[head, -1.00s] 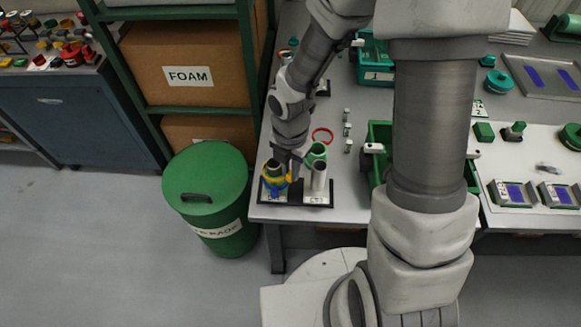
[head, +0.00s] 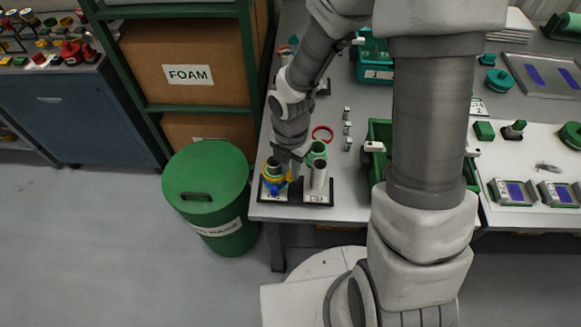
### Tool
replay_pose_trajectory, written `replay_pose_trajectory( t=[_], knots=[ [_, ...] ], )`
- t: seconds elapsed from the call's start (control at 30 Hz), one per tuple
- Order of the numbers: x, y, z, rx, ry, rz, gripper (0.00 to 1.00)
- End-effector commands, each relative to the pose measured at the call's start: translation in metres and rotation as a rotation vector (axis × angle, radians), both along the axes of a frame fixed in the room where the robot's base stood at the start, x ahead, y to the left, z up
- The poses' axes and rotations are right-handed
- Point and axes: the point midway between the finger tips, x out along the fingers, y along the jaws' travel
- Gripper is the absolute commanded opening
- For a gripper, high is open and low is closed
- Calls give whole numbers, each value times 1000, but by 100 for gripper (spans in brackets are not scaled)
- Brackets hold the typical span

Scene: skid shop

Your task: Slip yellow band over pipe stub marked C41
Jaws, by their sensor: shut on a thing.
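The yellow band (head: 274,181) is around a dark-topped pipe stub (head: 273,166) at the left of a black-edged stub board near the table's front left corner. Something blue shows just below the band. My gripper (head: 288,176) is shut on the band at its right side, pointing down. The labels on the board are too small to read surely, so I cannot tell which stub is C41.
A red ring (head: 322,134) lies on the table behind the board, with several small grey blocks (head: 347,129) to its right. A green bin (head: 381,134) stands farther right, partly behind my arm. A green lidded barrel (head: 207,180) stands left of the table.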

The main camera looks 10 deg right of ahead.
Motion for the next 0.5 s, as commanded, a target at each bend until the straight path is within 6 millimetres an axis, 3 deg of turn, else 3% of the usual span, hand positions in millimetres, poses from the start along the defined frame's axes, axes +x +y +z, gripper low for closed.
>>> replay_pose_trajectory(
  t=[0.1, 0.13, 0.3, 0.5],
  knots=[
    [0, 0, -4, 1, 1, 0, 0],
    [0, 0, -3, 0, 0, 0, 23],
    [0, 0, -3, 1, -1, 0, 53],
    [1, 1, -3, 2, -2, 1, 53]
  ],
)
